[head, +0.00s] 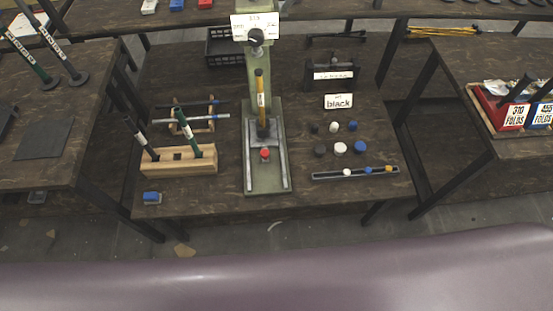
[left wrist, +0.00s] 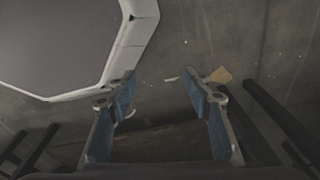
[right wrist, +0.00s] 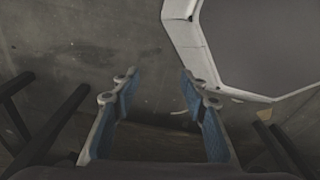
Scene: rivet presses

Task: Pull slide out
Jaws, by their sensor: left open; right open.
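In the head view a green rivet press (head: 259,70) stands upright on the middle table. Its base carries a pale U-shaped slide (head: 249,178) with a red knob (head: 265,153) between its rails. A yellow and black handle (head: 261,95) hangs in front of the column. My left gripper (left wrist: 160,90) shows in the left wrist view, with its blue-padded fingers apart and nothing between them. My right gripper (right wrist: 158,85) shows in the right wrist view, also spread and empty. Both wrist views look down at the floor, away from the press. Neither gripper is in the head view.
Right are several caps (head: 340,148), a narrow tray (head: 328,176) and a "black" sign (head: 338,101). Red and blue bins (head: 500,113) stand on the right table.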

